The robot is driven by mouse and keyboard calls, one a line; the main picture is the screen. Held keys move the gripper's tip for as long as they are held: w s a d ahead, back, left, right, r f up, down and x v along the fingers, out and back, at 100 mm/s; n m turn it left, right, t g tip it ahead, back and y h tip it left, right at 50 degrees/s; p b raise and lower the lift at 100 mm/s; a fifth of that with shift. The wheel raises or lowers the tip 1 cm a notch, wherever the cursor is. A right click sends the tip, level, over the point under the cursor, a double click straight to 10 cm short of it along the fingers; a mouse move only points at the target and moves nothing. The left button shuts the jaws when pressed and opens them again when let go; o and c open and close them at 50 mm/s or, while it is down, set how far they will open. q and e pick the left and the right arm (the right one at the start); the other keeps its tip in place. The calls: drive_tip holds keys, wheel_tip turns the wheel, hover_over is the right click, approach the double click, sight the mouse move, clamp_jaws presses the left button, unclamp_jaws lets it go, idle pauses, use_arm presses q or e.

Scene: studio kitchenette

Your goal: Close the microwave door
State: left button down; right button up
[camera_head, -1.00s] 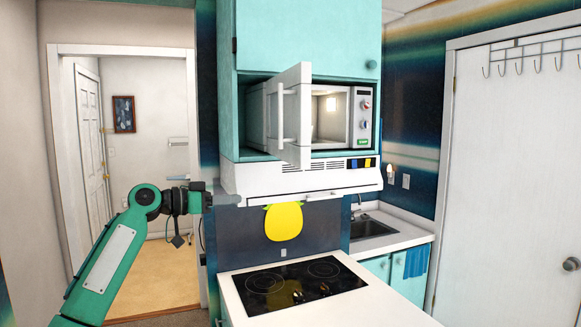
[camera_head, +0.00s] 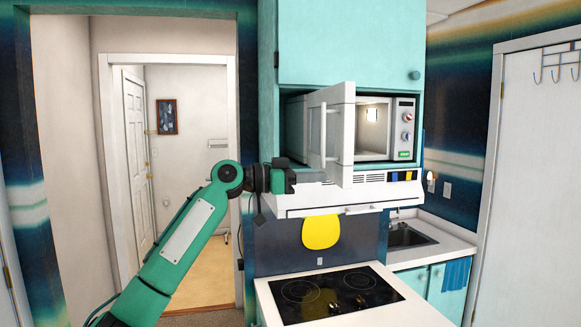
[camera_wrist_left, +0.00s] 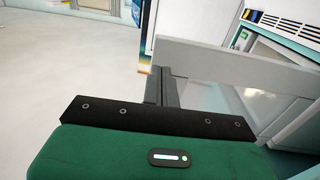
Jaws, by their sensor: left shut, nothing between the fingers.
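The white microwave (camera_head: 405,130) sits in a teal cabinet, its lit inside showing. Its door (camera_head: 343,120) is hinged at the left and stands open, swung out toward me, with a vertical handle (camera_head: 324,135). My left gripper (camera_head: 318,177) is shut and empty, at the lower left of the door near its bottom edge. In the left wrist view the shut fingers (camera_wrist_left: 161,86) are beside a pale panel (camera_wrist_left: 235,66) that looks like the door. I cannot tell whether they touch it. My right gripper is not in view.
A white range hood (camera_head: 375,193) is just below the microwave, close to my left gripper. A black cooktop (camera_head: 335,292) lies on the counter below, with a sink (camera_head: 405,236) to its right. A doorway opens at the left.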

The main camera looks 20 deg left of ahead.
sight(341, 175)
use_arm(q)
drive_tip(key=p+x, duration=0.1)
drive_tip(key=x, duration=0.1)
drive_tip(key=shift+w+d, duration=0.2)
drive_tip(key=shift+d, duration=0.1)
drive_tip(key=shift+w+d, duration=0.1)
drive_tip(key=shift+d, duration=0.15)
drive_tip(key=shift+d+p, duration=0.1)
drive_tip(key=shift+p, duration=0.2)
drive_tip(key=shift+w+d+n+t+y+p, duration=0.4)
drive_tip(key=shift+d+n+t, duration=0.1)
drive_tip(key=shift+d+t, duration=0.15)
drive_tip(key=w+d+n+t+y+p, duration=0.4)
drive_tip(key=w+d+n+t+y, duration=0.3)
drive_tip(key=w+d, duration=0.9)
drive_tip(key=shift+w+d+n+y+p, duration=0.35)
drive_tip(key=shift+w+y, duration=0.5)
drive_tip(key=shift+y, duration=0.55)
drive_tip(key=shift+w, duration=0.1)
